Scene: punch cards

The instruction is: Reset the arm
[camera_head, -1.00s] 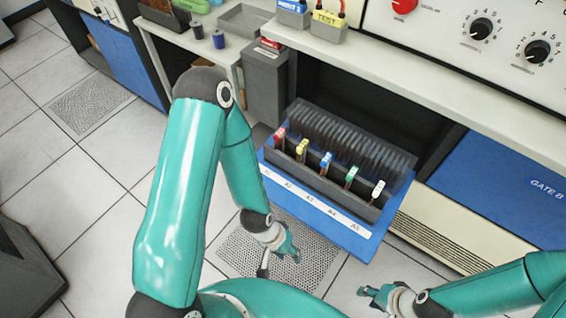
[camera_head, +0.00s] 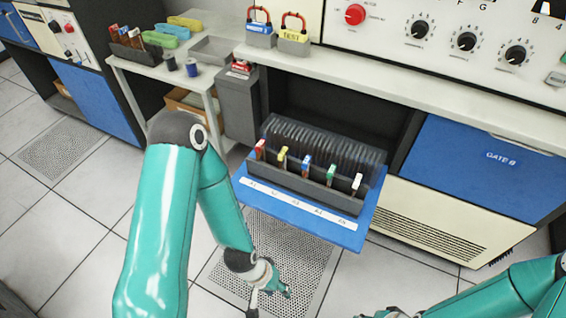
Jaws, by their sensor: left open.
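My left arm (camera_head: 165,225) comes up from the bottom left, bends at the elbow and reaches down. My left gripper (camera_head: 278,290) is empty and open, low over the perforated floor tile, in front of and below the blue drawer (camera_head: 300,212). It is apart from the drawer. My right arm (camera_head: 510,295) comes in at the bottom right. Its gripper is mostly cut off by the bottom edge, so its jaws cannot be made out.
The open drawer holds a card rack (camera_head: 310,187) with several coloured tabs. A grey bin (camera_head: 238,110) stands left of it. A side table (camera_head: 150,70) carries spools and trays. Caddies (camera_head: 293,42) sit on the counter. Floor tiles (camera_head: 70,205) at the left are clear.

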